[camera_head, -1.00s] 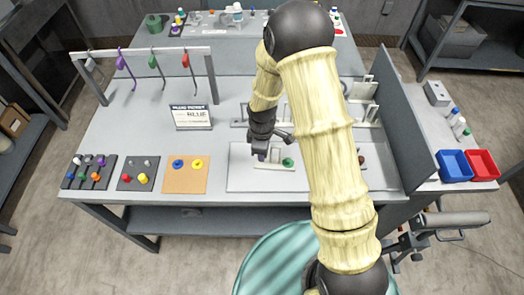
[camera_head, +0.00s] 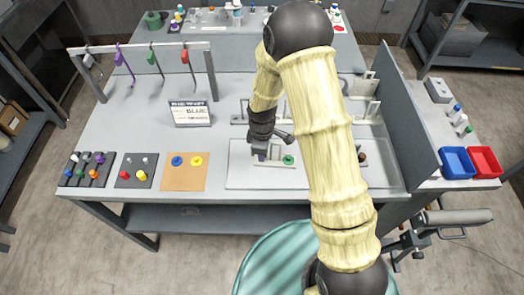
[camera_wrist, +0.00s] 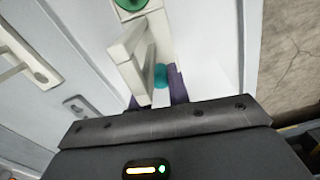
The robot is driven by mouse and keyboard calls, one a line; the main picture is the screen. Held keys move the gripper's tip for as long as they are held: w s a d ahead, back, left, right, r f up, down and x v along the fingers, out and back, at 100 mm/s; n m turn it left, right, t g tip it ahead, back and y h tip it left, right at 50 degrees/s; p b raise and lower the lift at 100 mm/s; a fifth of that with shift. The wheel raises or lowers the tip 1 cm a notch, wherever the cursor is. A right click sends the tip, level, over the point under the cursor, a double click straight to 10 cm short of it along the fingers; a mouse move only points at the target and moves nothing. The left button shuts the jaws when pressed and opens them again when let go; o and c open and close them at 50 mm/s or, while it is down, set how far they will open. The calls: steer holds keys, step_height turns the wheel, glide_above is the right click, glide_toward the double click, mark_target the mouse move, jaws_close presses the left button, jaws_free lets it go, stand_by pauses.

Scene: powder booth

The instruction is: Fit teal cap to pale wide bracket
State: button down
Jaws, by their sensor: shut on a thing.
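My gripper (camera_head: 261,155) is low over the pale work mat. In the wrist view its purple fingertips (camera_wrist: 160,88) are shut on the teal cap (camera_wrist: 160,74), which shows as a small rounded teal piece between them. The pale wide bracket (camera_wrist: 127,62) lies right beside the cap and fingers. Its far end carries a green cap (camera_wrist: 129,3), also seen in the head view (camera_head: 288,160). The fingers and an upright part of the bracket partly hide the contact, so I cannot tell whether the teal cap is seated.
Several pale brackets stand behind the mat (camera_head: 237,180), partly behind my arm. A sign (camera_head: 190,113) and a hook rack (camera_head: 140,49) are at left. Cap trays (camera_head: 136,171) line the front left. A grey panel (camera_head: 408,125) and blue bin (camera_head: 457,162) are at right.

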steer(key=c, duration=1.3)
jaws_free()
steer(key=shift+o, duration=0.2)
step_height(320, 180, up, 17)
steer(key=b, duration=0.2)
steer(key=shift+r, duration=0.2)
